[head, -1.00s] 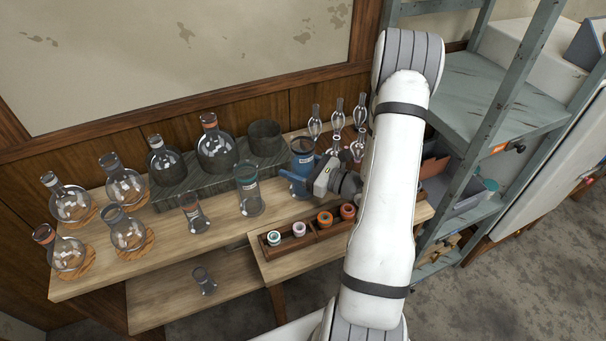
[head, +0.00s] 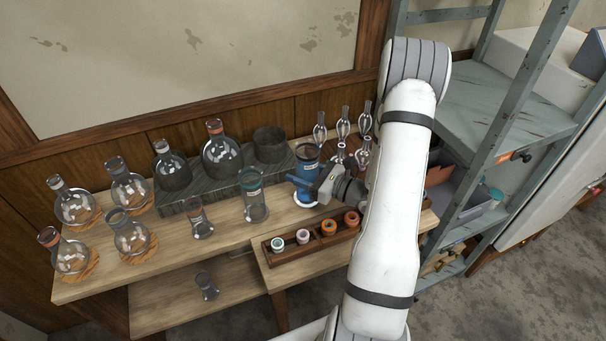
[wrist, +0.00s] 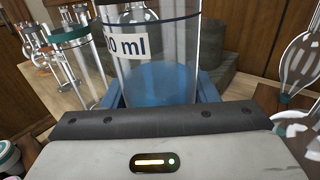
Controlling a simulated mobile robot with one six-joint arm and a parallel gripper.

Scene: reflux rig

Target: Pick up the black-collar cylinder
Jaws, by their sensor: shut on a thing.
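My gripper (head: 306,187) is shut around a clear glass cylinder (head: 307,162) with a dark blue collar and blue colour in its lower part. In the wrist view, this cylinder (wrist: 152,50) stands between my blue fingers, with a white "ml" label and a dark navy band. Its foot shows as a pale ring just below the fingers in the head view; whether it touches the table I cannot tell. A small glass cylinder (head: 206,287) with a dark-looking collar stands on the lower shelf. I see no collar that is clearly black.
A teal-collar cylinder (head: 254,198) and a reddish-collar cylinder (head: 197,219) stand left of my gripper. A wooden rack (head: 313,240) with several capped jars is in front. Glass pieces (head: 343,125) stand close behind on the right. Several flasks (head: 131,236) fill the left.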

